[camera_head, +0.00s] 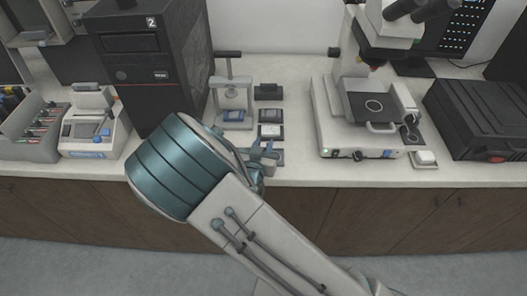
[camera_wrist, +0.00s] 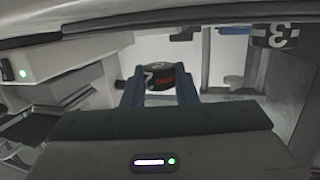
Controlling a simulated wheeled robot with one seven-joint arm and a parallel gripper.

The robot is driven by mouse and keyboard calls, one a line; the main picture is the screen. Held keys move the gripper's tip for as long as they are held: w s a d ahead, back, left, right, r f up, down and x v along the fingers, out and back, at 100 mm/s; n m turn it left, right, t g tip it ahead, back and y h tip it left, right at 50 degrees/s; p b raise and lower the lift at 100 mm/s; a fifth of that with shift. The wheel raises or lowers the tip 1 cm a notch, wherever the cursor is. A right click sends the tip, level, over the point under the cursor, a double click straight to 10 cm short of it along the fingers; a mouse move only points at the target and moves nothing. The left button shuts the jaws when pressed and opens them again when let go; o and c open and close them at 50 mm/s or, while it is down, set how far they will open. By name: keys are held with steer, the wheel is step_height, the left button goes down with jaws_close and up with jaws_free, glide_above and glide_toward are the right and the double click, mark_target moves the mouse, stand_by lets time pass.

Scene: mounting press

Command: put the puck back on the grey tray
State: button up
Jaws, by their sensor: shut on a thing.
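In the wrist view, the two blue fingers of my gripper (camera_wrist: 160,88) are closed on a dark round puck (camera_wrist: 160,77) with a white 2 and red lettering. In the head view, my gripper (camera_head: 266,153) is low over the front of the worktop, right of my teal arm joint. The puck cannot be made out there. A grey flat piece (camera_head: 278,158), perhaps the grey tray, shows partly beside and under the fingers. Whether the puck touches it cannot be told.
The microscope (camera_head: 362,125) stands further right. Another puck marked 3 (camera_wrist: 275,36) shows in the wrist view. Bare worktop (camera_head: 298,125) lies between.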

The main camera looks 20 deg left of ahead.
steer(key=shift+f, duration=1.65)
steer(key=shift+f, duration=0.1)
steer(key=shift+f, duration=0.15)
steer(key=o, duration=1)
steer(key=shift+r, duration=0.2)
steer(key=shift+r+p, duration=0.15)
steer(key=shift+p, duration=0.15)
steer(key=s, duration=0.4)
steer(key=s+r+b, duration=0.1)
steer(key=s, duration=0.2)
steer(key=s+r, duration=0.1)
steer(key=s, duration=0.3)
steer(key=shift+s+r+b, duration=0.1)
steer(key=shift+s+b, duration=0.25)
steer(key=shift+b, duration=0.05)
